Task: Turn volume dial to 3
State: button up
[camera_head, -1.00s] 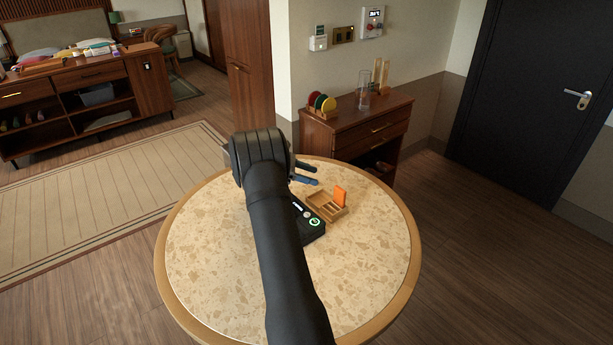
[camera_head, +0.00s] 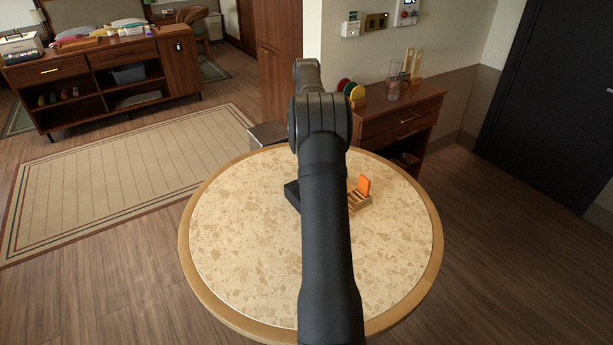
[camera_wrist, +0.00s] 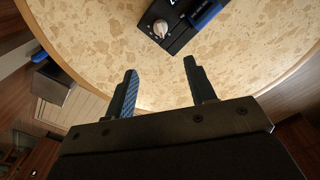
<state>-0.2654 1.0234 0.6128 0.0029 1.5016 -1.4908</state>
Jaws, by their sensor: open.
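A black device (camera_wrist: 178,32) lies on the round table and carries a pale dial (camera_wrist: 160,27) with a small knob. The dial's number marks are too small to read. In the head view only the device's left end (camera_head: 292,194) shows, and my arm hides the rest. My gripper (camera_wrist: 160,78) is open and empty in the wrist view. Its two fingers point toward the device, with the dial ahead of the gap between them and apart from both. My gripper is hidden behind my arm in the head view.
The round speckled table (camera_head: 240,235) is largely bare. A wooden holder (camera_head: 358,201) with an orange card (camera_head: 363,185) stands right of my arm, close to the device. A wooden cabinet (camera_head: 400,115) with a glass vase stands behind the table.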

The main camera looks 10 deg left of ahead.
notch_tip(320, 180, down, 17)
dwell(0.4)
jog(key=c, duration=1)
